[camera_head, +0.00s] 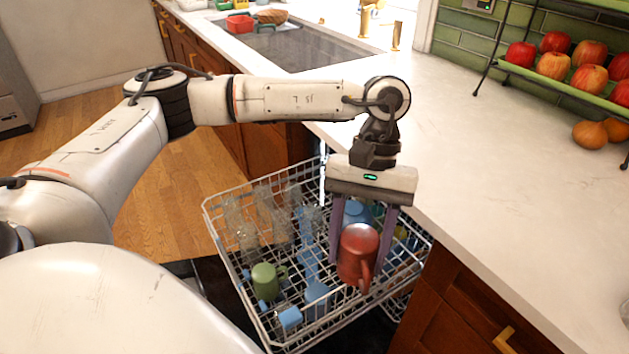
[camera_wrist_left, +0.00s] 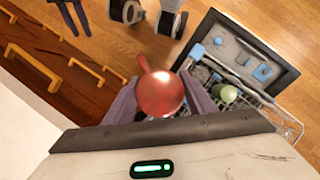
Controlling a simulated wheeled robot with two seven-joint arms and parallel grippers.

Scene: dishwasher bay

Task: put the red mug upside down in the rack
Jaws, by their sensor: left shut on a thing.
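The red mug (camera_head: 356,255) is between the fingers of my left gripper (camera_head: 360,262), which is shut on it above the right part of the dishwasher rack (camera_head: 236,285). Its handle points toward the head camera. In the left wrist view the mug (camera_wrist_left: 160,93) shows a smooth, closed round face, so its base appears to be up. The mug hides part of the rack below it, and I cannot tell how large the gap is. My right gripper (camera_wrist_left: 72,14) shows at the top left of the left wrist view, apart from the mug, with its two fingers spread.
The rack holds a green mug (camera_head: 265,281), clear glasses (camera_head: 240,228) and several blue items, with one blue cup (camera_head: 355,212) right behind the red mug. The counter (camera_head: 480,170) edge runs close on the right. A fruit stand (camera_head: 565,85) is farther back.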

